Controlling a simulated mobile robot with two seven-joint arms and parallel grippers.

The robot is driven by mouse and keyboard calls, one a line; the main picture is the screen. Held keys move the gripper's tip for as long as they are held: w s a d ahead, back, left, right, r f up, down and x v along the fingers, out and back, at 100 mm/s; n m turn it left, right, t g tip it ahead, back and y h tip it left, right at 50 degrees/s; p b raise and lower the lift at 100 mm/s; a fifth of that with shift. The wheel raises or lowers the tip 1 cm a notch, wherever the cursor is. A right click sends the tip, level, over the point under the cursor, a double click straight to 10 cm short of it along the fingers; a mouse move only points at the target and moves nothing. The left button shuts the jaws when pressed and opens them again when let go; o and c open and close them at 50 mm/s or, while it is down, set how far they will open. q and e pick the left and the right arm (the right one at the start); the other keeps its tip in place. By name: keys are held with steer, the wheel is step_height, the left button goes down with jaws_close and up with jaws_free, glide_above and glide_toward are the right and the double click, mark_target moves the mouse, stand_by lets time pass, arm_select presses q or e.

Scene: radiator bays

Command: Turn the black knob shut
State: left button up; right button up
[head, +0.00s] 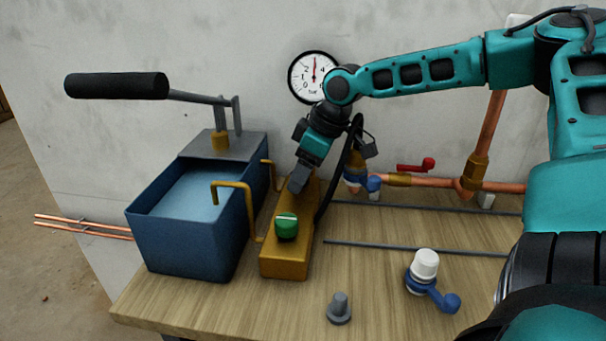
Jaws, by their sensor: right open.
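My right gripper (298,181) reaches down over the far part of the brass block (285,262) from behind, fingers pointing down. It is open, and its fingers and wrist cover that part of the block. No black knob can be made out; that covered part is hidden. A green knob (287,226) with a pale line across its top sits on the near part of the block, apart from the gripper. My left gripper is not in view.
A blue water tank (185,245) with a black-handled pump lever (117,86) stands left of the block. A round gauge (314,76) is on the wall. Copper pipe (435,183) with a red lever (415,165) runs behind. A white-capped valve (425,264) and grey fitting (339,309) stand at front right.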

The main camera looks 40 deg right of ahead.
steer(key=shift+c, duration=0.5)
steer(key=c, duration=1)
steer(key=shift+o, duration=0.2)
